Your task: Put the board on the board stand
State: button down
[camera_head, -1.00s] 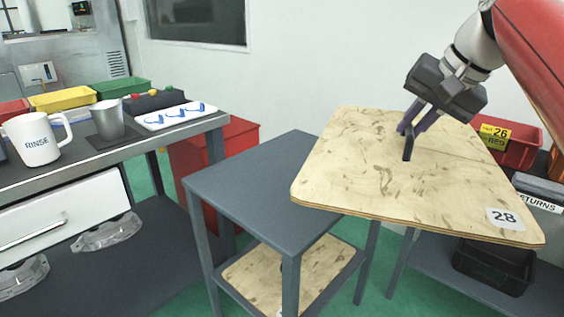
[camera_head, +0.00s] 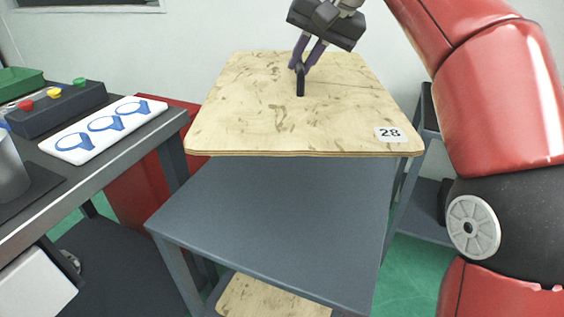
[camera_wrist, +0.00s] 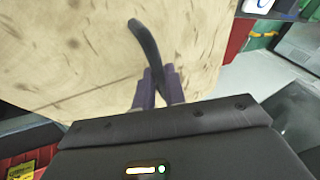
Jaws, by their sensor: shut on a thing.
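The board (camera_head: 270,110) is a pale, scuffed wooden sheet with rounded corners and a label "28" at its front right. My gripper (camera_head: 301,66) is shut on the dark handle (camera_head: 300,82) that stands up from the board's top. The board hangs roughly level over the rear part of a grey table-like stand (camera_head: 260,215). Whether it touches the stand's top I cannot tell. In the wrist view the purple fingers (camera_wrist: 158,88) close on the curved dark handle (camera_wrist: 143,40), with the board (camera_wrist: 80,50) beneath.
Another wooden board (camera_head: 270,298) lies on the stand's lower shelf. At left a workbench (camera_head: 120,155) holds a white plate with blue shapes (camera_head: 105,130) and a dark box with coloured buttons (camera_head: 55,110). A red bin (camera_head: 140,195) stands behind the bench. The stand's front top is bare.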

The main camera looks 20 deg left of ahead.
notch_tip(320, 180, down, 20)
jog(key=b, duration=0.6)
jog(key=shift+r, duration=0.2)
jog(key=shift+f+b, duration=0.1)
jog(key=shift+b, duration=0.2)
jog(key=c, duration=1.9)
grip_release()
jog(key=shift+f, duration=0.15)
jog(key=o, duration=0.4)
jog(key=shift+o, duration=0.2)
